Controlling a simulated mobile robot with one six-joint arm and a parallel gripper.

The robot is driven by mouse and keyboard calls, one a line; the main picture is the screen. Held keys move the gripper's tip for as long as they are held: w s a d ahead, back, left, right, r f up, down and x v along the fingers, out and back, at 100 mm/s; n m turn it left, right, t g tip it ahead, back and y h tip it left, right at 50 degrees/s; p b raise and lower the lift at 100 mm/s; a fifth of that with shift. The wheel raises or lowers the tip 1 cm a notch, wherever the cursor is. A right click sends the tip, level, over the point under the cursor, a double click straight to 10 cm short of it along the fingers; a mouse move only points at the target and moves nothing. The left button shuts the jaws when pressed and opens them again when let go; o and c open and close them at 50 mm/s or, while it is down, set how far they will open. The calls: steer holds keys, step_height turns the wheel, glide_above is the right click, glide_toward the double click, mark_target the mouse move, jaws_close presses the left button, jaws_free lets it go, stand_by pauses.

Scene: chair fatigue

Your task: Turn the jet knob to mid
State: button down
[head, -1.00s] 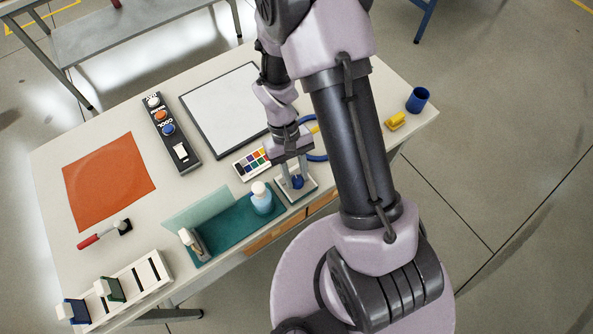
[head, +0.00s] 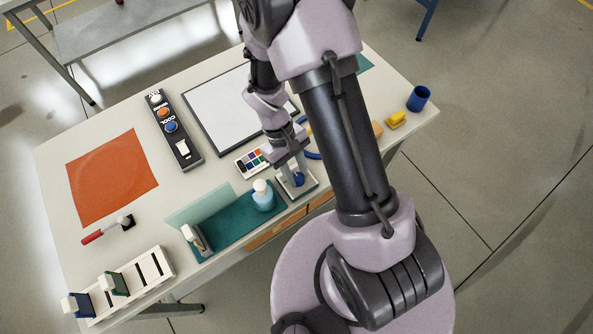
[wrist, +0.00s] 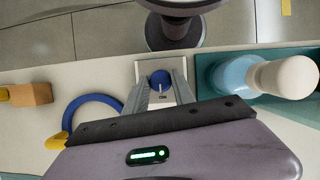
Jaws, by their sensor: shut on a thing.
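The jet knob is a round blue knob (head: 299,180) on a small pale square plate (head: 312,187) near the table's front edge. In the wrist view the blue knob (wrist: 160,77) sits on its plate (wrist: 147,70) at upper middle, between my fingers. My gripper (head: 292,177) reaches down over the knob and is shut on it. It also shows in the wrist view (wrist: 159,84). A small dark mark shows beside the knob, too small to read. The fingers partly hide the plate and any markings.
A teal tray (head: 235,232) with a light blue bottle (head: 263,197) stands close left of the plate. A paint set (head: 252,161) lies behind it. A blue ring (wrist: 88,103) and a wooden block (wrist: 31,94) lie on the other side. A blue cup (head: 419,99) stands far right.

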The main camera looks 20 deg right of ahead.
steer(key=c, duration=1.1)
jaws_free()
steer(key=shift+o, duration=0.2)
steer(key=p+v, duration=0.5)
steer(key=v, duration=1.2)
steer(key=shift+r, duration=0.3)
steer(key=s+r+m+t+y+b, duration=0.1)
steer(key=s+r+m+t+b, duration=0.2)
steer(key=s+m+t+b, duration=0.1)
steer(key=s+a+r+m+t+y+b, duration=0.1)
steer(key=s+r+m+t+y+b, duration=0.1)
steer(key=s+r+m+t+b, duration=0.2)
steer(key=s+t+b, duration=0.2)
steer(key=s+b, duration=0.2)
steer(key=s, duration=0.1)
steer(key=shift+a+r+y+b, duration=0.2)
steer(key=shift+r+y+b, duration=0.1)
steer(key=shift+r+b, duration=0.1)
